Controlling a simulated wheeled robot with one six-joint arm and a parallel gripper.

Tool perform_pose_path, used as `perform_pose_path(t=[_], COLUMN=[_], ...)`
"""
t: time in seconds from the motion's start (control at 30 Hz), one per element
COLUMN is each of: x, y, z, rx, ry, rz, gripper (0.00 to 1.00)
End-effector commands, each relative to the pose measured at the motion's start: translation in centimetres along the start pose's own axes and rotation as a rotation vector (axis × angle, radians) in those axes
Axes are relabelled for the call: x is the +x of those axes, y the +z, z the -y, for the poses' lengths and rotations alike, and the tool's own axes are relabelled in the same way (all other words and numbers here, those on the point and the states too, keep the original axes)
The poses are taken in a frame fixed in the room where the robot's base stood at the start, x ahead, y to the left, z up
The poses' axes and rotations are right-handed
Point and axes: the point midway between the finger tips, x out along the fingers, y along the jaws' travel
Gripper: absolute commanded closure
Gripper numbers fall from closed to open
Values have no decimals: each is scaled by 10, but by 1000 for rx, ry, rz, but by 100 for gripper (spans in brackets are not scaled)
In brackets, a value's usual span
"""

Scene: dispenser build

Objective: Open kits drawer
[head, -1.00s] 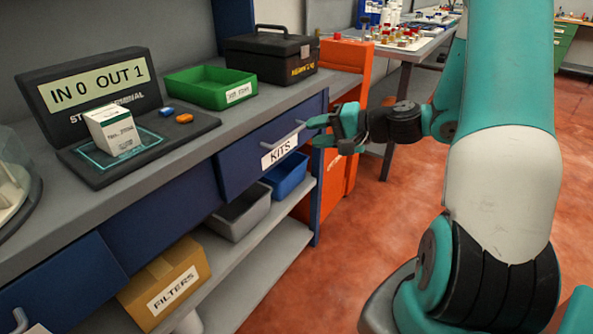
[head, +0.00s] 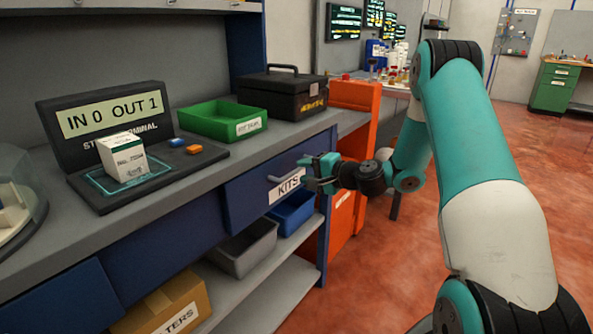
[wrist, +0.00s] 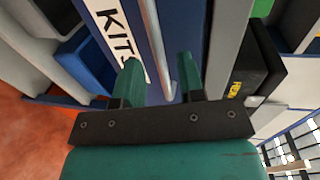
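The kits drawer (head: 250,197) is a blue front with a white "KITS" label (head: 287,186) under the bench top. It looks shut, roughly flush with the cabinet. Its silver bar handle (head: 283,172) shows above the label. My gripper (head: 310,172) is at the right end of the handle. In the wrist view the handle (wrist: 157,50) runs between the two green fingers of my gripper (wrist: 160,75), with space visible on both sides. The fingers are open and hold nothing. Whether the fingertips reach past the bar is hard to tell.
On the bench stand a green tray (head: 210,119), a black case (head: 283,95) and a terminal (head: 105,125) with a white box (head: 124,157). Grey (head: 243,250) and blue (head: 293,212) bins sit below the drawer. An orange cabinet (head: 352,160) adjoins on the right. Red floor is clear in front.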

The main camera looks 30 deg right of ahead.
Motion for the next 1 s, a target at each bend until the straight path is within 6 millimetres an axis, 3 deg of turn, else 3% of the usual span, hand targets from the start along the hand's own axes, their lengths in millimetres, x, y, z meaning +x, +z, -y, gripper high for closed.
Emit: perform_pose_path(t=[0.2, 0.57, 0.73, 1.0], x=[26, 31, 31, 30], y=[0, 0, 0, 1], z=[0, 0, 0, -1], rx=[-2, 0, 0, 1], ry=[1, 1, 1, 2], rz=[1, 0, 0, 2], gripper=[64, 64, 100, 100])
